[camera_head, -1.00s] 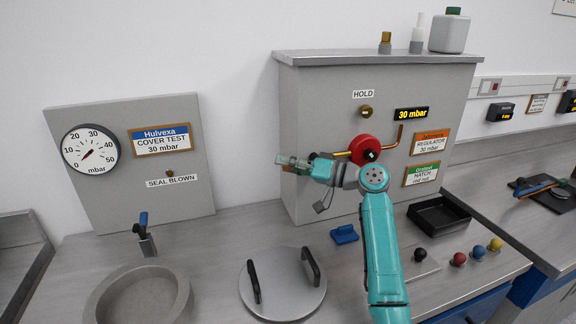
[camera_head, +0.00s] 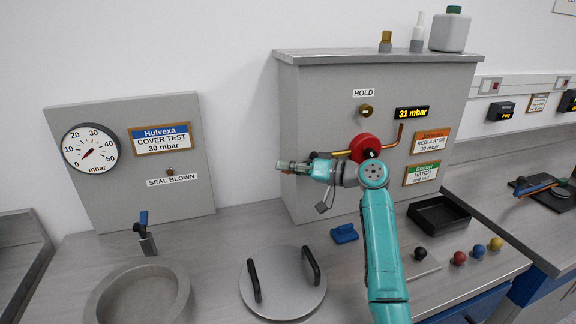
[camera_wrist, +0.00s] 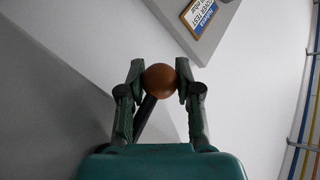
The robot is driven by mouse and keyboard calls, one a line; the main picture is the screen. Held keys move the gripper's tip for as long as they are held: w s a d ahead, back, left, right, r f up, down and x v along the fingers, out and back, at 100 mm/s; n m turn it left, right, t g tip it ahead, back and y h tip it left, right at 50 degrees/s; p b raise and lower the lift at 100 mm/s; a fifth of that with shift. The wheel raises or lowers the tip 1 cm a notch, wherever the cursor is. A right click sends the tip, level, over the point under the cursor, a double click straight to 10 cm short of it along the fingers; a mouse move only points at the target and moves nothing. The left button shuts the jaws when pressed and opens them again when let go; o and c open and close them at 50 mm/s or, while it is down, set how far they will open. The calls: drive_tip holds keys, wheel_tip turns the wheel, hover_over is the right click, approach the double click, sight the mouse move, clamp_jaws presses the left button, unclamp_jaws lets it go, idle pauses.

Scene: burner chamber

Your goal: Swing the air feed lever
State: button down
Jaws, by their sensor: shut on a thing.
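My gripper (camera_head: 284,166) is in front of the left part of the grey cabinet (camera_head: 330,95). In the wrist view its two fingers are closed on the sides of a brown-orange ball knob (camera_wrist: 160,78). A dark rod (camera_wrist: 145,117) runs down and left from the knob, consistent with the air feed lever. In the head view my gripper and wrist hide most of this lever. The red round regulator part (camera_head: 364,147) is behind my wrist, with a brass pipe beside it. The cabinet display (camera_head: 411,113) reads 31 mbar.
A dial gauge (camera_head: 90,148) is on the left panel (camera_head: 190,200). A round lid with two black handles (camera_head: 284,292), a round basin (camera_head: 100,300), a blue block (camera_head: 344,233), a black tray (camera_head: 440,215) and coloured balls are on the bench. Bottles stand on the cabinet top.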

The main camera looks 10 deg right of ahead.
drive_tip(key=shift+w+d+f+n+g+h, duration=0.1)
drive_tip(key=shift+d+f+n+g+h, duration=0.2)
drive_tip(key=shift+f+n+h, duration=0.4)
drive_tip(key=shift+d+f+n+g+h, duration=0.25)
drive_tip(key=shift+f+n+h, duration=0.25)
drive_tip(key=shift+f+h, duration=0.3)
drive_tip(key=shift+r, duration=0.1)
drive_tip(key=c, duration=0.8)
unclamp_jaws()
drive_tip(key=shift+h, duration=0.3)
drive_tip(key=shift+v, duration=3.9)
